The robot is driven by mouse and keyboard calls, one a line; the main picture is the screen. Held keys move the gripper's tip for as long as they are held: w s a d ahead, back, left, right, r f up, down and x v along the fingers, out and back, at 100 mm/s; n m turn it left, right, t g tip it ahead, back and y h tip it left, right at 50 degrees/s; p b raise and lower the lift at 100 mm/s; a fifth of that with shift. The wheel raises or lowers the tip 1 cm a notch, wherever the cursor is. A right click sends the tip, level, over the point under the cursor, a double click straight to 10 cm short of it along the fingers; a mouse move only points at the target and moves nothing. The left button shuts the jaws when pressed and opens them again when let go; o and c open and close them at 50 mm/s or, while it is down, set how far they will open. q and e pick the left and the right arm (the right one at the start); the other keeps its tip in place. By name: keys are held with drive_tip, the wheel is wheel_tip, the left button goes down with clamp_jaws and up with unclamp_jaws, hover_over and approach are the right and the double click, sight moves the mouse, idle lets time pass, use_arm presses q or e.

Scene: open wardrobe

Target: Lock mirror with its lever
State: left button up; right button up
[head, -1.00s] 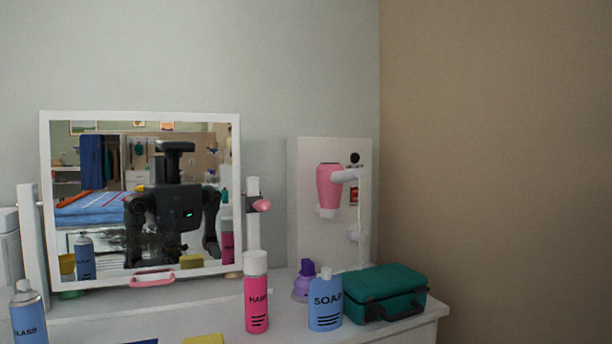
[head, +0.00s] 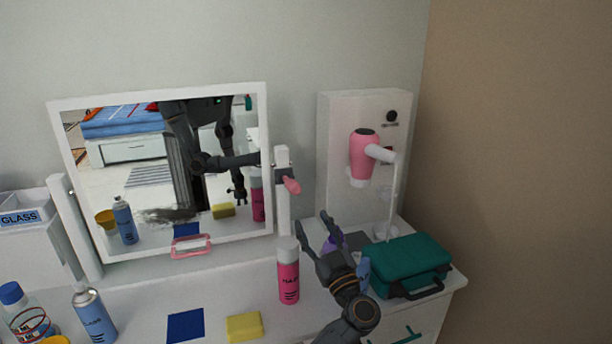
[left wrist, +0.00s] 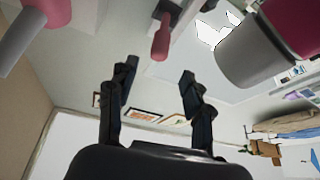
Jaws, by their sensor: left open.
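The white-framed mirror (head: 160,251) stands tilted between two white posts on the dresser. The pink lever (head: 291,186) sits on the right post, beside the mirror's right edge, and angles down to the right. It also shows in the left wrist view (left wrist: 160,40), beyond the fingers and between them. My left gripper (head: 315,220) is open and empty, below and right of the lever and apart from it. Its open fingers also show in the left wrist view (left wrist: 158,75). My right gripper is not directly in view.
A pink hairspray can (head: 289,280) stands just left of my left gripper. A purple bottle (head: 334,242) and blue soap bottle (head: 363,272) are partly hidden behind it. A green case (head: 412,262) and wall-mounted pink hairdryer (head: 363,152) are to the right. A yellow sponge (head: 244,326) lies in front.

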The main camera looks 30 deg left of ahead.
sight(293, 187)
use_arm(q)
drive_tip(key=p+x, duration=0.1)
drive_tip(key=x, duration=1.2)
drive_tip(key=shift+s, duration=0.1)
drive_tip(key=shift+c, duration=0.2)
clamp_jaws()
